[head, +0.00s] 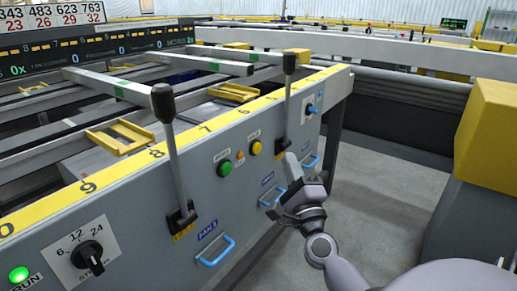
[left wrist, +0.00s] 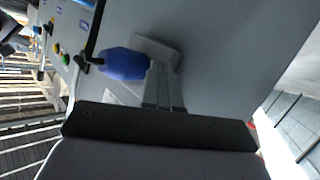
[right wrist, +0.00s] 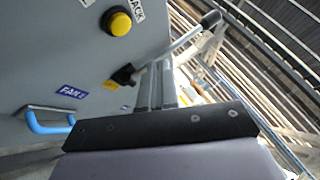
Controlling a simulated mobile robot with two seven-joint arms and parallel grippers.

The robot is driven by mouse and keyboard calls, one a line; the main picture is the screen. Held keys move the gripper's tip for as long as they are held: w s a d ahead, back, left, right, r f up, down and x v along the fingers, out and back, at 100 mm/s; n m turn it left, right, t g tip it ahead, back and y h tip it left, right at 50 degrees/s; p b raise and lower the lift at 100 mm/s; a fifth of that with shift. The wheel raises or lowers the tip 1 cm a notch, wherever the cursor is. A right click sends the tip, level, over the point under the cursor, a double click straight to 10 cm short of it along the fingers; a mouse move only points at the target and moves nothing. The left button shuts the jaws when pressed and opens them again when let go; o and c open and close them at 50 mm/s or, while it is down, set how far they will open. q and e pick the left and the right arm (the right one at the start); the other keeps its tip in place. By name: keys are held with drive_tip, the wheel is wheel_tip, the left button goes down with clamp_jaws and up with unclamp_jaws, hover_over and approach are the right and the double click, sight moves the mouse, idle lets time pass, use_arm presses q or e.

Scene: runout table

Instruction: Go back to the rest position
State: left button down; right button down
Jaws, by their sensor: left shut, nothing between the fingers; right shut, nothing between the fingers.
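My right gripper (head: 292,163) is in front of the grey control panel (head: 240,183), below the far black-knobbed lever (head: 288,95). Its fingers are together and empty. In the right wrist view, the shut fingers (right wrist: 155,72) are in front of the lever's base, and the lever leans up to the right behind them. My left gripper is outside the head view. In the left wrist view its fingers (left wrist: 163,72) are together and empty, beside a blue knob or handle (left wrist: 123,64) on a grey surface. I cannot tell whether they touch it.
A near lever (head: 173,150), a green button (head: 223,168), a yellow button (head: 255,147) and a rotary dial (head: 88,257) are on the panel. A blue handle (head: 216,250) sticks out below. A yellow-topped block (head: 487,130) stands right. Grey floor (head: 385,190) is open between.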

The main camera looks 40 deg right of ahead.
idle(0.7)
